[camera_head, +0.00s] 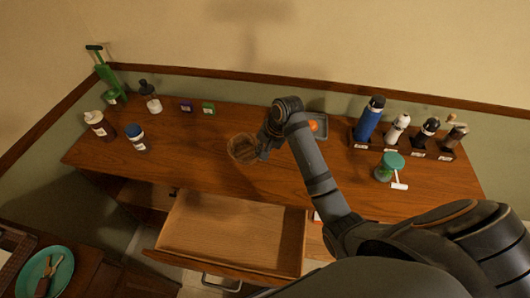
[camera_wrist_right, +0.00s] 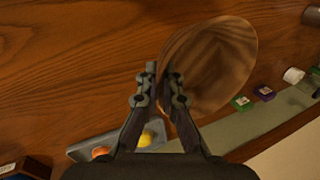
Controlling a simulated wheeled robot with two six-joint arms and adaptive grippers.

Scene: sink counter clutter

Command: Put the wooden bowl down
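The wooden bowl (camera_head: 242,150) is near the middle of the wooden counter, above the open drawer. My right gripper (camera_head: 264,152) is at the bowl's right side. In the right wrist view the bowl (camera_wrist_right: 215,62) shows its hollow with grain rings. The fingers of my right gripper (camera_wrist_right: 160,75) are close together on either side of the bowl's near rim, one inside and one outside, and appear to pinch it. I cannot tell whether the bowl's base touches the counter. My left gripper is not in view.
A grey tray (camera_head: 318,119) with an orange fruit (camera_head: 313,126) stands behind my right arm. A rack with a blue bottle (camera_head: 369,118) and other containers is at the right. Green (camera_head: 208,108) and purple (camera_head: 186,106) boxes stand at the back. The drawer (camera_head: 235,235) is open. Counter left of the bowl is clear.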

